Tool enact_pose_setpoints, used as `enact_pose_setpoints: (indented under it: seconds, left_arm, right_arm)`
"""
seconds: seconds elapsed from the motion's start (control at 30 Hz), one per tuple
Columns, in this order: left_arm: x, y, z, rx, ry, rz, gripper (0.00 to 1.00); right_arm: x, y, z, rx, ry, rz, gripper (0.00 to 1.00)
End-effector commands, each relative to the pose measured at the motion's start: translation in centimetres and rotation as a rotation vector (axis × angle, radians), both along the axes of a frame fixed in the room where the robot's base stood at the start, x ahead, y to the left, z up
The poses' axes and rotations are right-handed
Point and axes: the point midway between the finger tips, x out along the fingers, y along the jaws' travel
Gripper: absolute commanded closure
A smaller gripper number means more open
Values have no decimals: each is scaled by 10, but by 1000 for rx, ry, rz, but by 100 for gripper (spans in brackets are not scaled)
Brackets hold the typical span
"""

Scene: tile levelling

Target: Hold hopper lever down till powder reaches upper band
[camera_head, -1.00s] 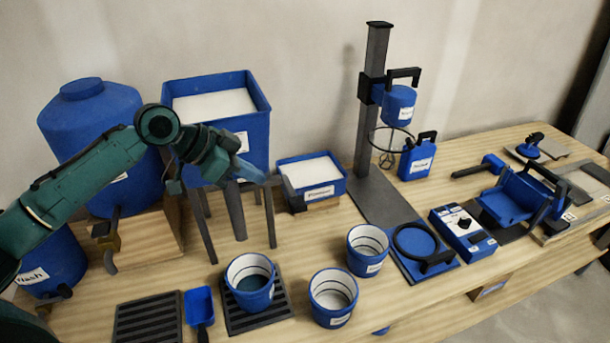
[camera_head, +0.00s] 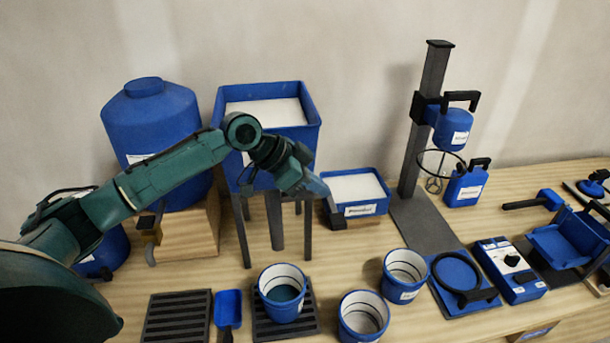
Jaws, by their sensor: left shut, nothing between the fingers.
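The hopper (camera_head: 308,140) is a blue square bin on dark legs, filled with white powder (camera_head: 265,113). My left gripper (camera_head: 324,192) is shut and empty at the hopper's right side, pointing down to the right. A dark bar, which looks like the hopper lever (camera_head: 333,217), shows just under its fingertips; whether they touch it I cannot tell. A blue bucket (camera_head: 286,311) with a white inside and dark bands stands on a slatted grate in front of the hopper. It holds something dark teal low inside; no white powder shows in it. My right gripper is not in view.
Two more banded buckets (camera_head: 364,326) (camera_head: 404,291) stand to the right. A blue scoop (camera_head: 228,309) and an empty grate (camera_head: 178,318) lie left of the hopper's bucket. A labelled powder tray (camera_head: 368,209) sits close beside my gripper. A mixer stand (camera_head: 421,130) rises beyond it.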

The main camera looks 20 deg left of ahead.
Motion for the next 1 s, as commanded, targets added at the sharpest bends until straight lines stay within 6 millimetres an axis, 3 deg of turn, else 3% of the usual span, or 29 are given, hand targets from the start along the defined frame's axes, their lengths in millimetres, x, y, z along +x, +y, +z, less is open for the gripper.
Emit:
enact_pose_setpoints:
  seconds: [0.17, 0.4, 1.0]
  left_arm:
    - [15, -24, -26, -1, 2, -1, 100]
    - [15, -22, -59, 1, 1, 1, 100]
    - [13, -23, -72, 23, -30, 1, 100]
  right_arm:
    - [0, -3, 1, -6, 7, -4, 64]
    - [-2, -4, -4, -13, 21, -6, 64]
    - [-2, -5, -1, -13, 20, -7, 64]
